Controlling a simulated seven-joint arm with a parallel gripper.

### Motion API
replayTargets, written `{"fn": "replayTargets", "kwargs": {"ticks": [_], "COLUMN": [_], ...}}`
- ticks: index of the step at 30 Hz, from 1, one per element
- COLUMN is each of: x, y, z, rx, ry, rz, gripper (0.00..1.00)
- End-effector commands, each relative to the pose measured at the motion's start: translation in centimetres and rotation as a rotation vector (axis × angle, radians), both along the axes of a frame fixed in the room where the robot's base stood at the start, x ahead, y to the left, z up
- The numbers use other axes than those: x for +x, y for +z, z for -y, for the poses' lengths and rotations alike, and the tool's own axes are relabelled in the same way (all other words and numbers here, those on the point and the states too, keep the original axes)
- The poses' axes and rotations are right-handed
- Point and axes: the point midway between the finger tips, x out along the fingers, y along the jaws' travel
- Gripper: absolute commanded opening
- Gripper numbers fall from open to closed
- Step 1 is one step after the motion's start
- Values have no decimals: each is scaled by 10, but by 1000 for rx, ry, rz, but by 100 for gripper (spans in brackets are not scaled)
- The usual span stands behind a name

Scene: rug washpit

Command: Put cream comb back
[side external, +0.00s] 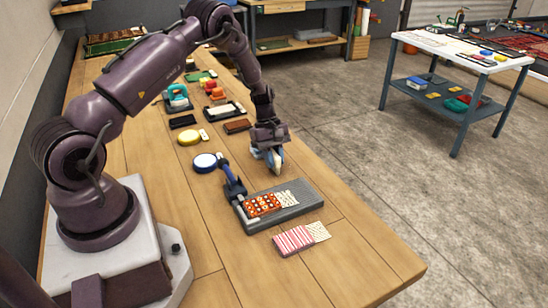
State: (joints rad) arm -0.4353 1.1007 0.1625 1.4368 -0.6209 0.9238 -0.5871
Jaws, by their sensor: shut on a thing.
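My gripper (268,146) is over the right part of the wooden table, pointing down and shut on a small pale thing. This thing, which I take to be the cream comb (275,160), shows cream and bluish parts below the fingers. Its teeth are too small to make out. It is just beyond the far end of a grey tray (306,208), and I cannot tell whether it touches the table. My fingers hide its upper part.
An orange patterned swatch (262,204) lies on the tray, with a dark-blue jointed tool (233,186) at its left. A pink striped swatch (294,239) lies in front. A blue-rimmed white disc (204,161), yellow disc (189,138) and brown block (237,126) are nearby. The near right table is clear.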

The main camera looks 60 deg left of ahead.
Motion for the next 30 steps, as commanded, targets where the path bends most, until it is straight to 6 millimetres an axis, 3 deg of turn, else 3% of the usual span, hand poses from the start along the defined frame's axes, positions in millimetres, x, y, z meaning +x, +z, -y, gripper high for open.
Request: {"fn": "replayTargets", "kwargs": {"ticks": [1, 3, 4, 14, 17, 30], "x": [0, 0, 0, 0, 1, 0], "y": [0, 0, 0, 5, 16, 97], "z": [0, 0, 0, 0, -6, -40], "rx": [0, 0, 0, 1, 3, 3], "ry": [0, 0, 0, 0, 1, 2], "rz": [0, 0, 0, 2, 4, 3], "gripper": [26, 42, 44, 44, 44, 44]}}
